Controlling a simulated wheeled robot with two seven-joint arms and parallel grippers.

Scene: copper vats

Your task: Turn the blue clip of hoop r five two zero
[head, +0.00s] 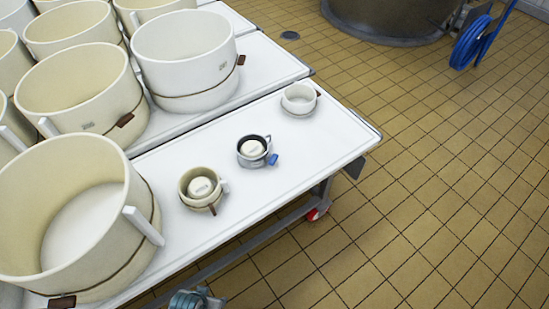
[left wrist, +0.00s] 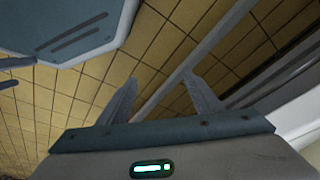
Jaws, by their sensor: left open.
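A small dark-rimmed grey hoop (head: 241,155) with a white piece inside stands on the white table, in the middle of a row of three small hoops. A blue clip (head: 273,160) sticks out at its right front side. Its label is too small to read, so I cannot confirm the number. My left gripper (left wrist: 162,95) is open and empty in the left wrist view, with tiled floor behind its fingers. No hoop or clip shows in that view. A grey-teal part of mine is at the bottom edge of the head view, below the table edge. My right gripper is not in view.
A small beige hoop (head: 188,181) and a small white hoop (head: 299,99) flank the grey one on the white table (head: 330,135). A large cream hoop (head: 95,250) stands at the left; several more fill the back left. Tiled floor (head: 440,190) is open at right.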

